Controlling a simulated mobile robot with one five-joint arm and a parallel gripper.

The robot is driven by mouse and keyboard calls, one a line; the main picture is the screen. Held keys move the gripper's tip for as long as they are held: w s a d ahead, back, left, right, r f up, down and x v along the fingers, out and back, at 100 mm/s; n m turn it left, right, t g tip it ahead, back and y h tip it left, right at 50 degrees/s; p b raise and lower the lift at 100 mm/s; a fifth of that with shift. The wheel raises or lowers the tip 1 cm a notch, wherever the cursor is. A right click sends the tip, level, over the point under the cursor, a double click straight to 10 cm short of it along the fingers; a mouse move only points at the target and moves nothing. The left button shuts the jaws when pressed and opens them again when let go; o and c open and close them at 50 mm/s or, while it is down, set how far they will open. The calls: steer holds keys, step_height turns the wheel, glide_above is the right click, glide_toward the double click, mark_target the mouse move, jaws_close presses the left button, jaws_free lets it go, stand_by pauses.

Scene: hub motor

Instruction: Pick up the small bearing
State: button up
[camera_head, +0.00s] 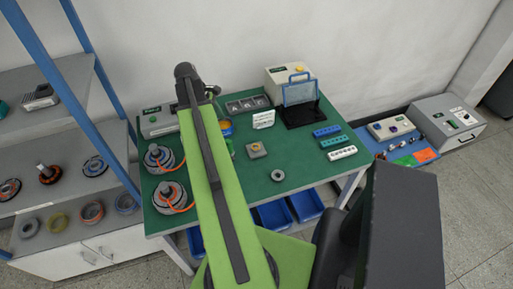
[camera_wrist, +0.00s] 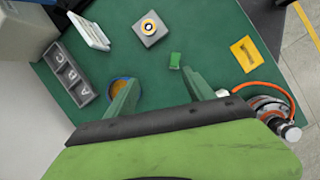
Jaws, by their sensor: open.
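A small grey ring (camera_head: 277,175) with a dark hole lies flat on the green table in the head view, near its front edge. It looks like a bearing, and I do not see it in the wrist view. A grey square block (camera_head: 256,149) stands behind it. In the wrist view this block (camera_wrist: 148,28) carries a pale ring with a dark centre; I cannot tell which ring is the small bearing. My gripper (camera_wrist: 160,77) is open and empty over the table, short of the block in the wrist view.
A yellow piece (camera_wrist: 244,54) and a motor with an orange cable (camera_wrist: 268,105) are to the right. A grey A-B-C tray (camera_wrist: 70,75) is at left. The table's front right (camera_head: 310,170) is clear.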

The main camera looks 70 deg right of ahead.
steer(key=s+d, duration=0.4)
steer(key=s, duration=0.2)
steer(key=b, duration=1.2)
glide_toward(256, 147)
steer(key=f, duration=0.2)
steer(key=shift+d+f+g, duration=0.3)
steer(key=shift+f, duration=0.1)
steer(key=shift+r+p, duration=0.1)
steer(key=shift+p, duration=0.2)
steer(key=b+x, duration=0.5)
steer(key=shift+s+a, duration=0.1)
steer(key=shift+s, duration=0.05)
jaws_close()
